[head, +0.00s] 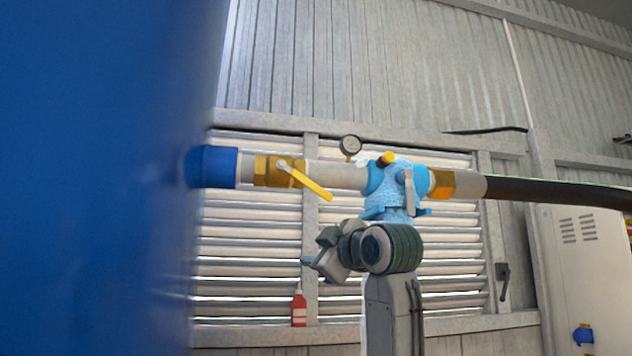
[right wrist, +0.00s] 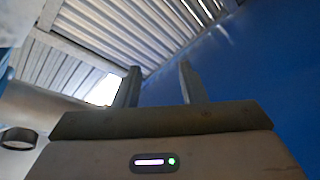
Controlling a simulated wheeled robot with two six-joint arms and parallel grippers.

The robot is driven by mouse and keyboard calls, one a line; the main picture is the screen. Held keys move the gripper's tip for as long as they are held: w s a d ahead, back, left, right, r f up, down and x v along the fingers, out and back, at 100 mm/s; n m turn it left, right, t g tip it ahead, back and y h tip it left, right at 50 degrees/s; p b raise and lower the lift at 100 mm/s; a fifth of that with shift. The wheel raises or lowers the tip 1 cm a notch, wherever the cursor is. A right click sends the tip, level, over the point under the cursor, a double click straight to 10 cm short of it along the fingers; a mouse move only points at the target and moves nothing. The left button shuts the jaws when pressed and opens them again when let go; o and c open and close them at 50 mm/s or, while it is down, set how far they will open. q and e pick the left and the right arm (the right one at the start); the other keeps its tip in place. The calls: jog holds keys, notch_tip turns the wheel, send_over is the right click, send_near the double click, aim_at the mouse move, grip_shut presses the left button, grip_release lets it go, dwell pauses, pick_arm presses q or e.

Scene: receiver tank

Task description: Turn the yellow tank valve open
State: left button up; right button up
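The yellow valve handle (head: 314,186) sits on a brass valve body (head: 268,171) on the pipe just right of the blue tank (head: 100,180). The handle slants down to the right, at an angle to the pipe. My right gripper (head: 313,260) is below the handle and apart from it in the head view. In the right wrist view its two fingers (right wrist: 158,72) stand apart with nothing between them. The blue tank wall (right wrist: 265,85) fills the right of that view; the handle does not show there. My left gripper is not in view.
A pressure gauge (head: 350,147) and a light blue regulator (head: 396,180) sit along the pipe to the right of the valve. A black hose (head: 560,194) runs off right. Louvred panels (head: 250,275) and a red bottle (head: 299,309) are behind.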

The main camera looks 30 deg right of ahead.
jog(key=n+t, duration=0.2)
send_near(315, 186)
jog(key=r+v, duration=0.1)
jog(key=v, duration=0.2)
jog(key=p+x, duration=0.2)
jog(key=x, duration=0.1)
jog(key=p+x, duration=0.2)
jog(key=x, duration=0.1)
jog(key=p+x, duration=0.2)
jog(key=x, duration=0.2)
jog(key=shift+w+f+p, duration=0.15)
jog(key=shift+f+p, duration=0.2)
jog(key=shift+p, duration=0.05)
jog(key=shift+w, duration=0.45)
jog(key=shift+f, duration=0.1)
grip_shut()
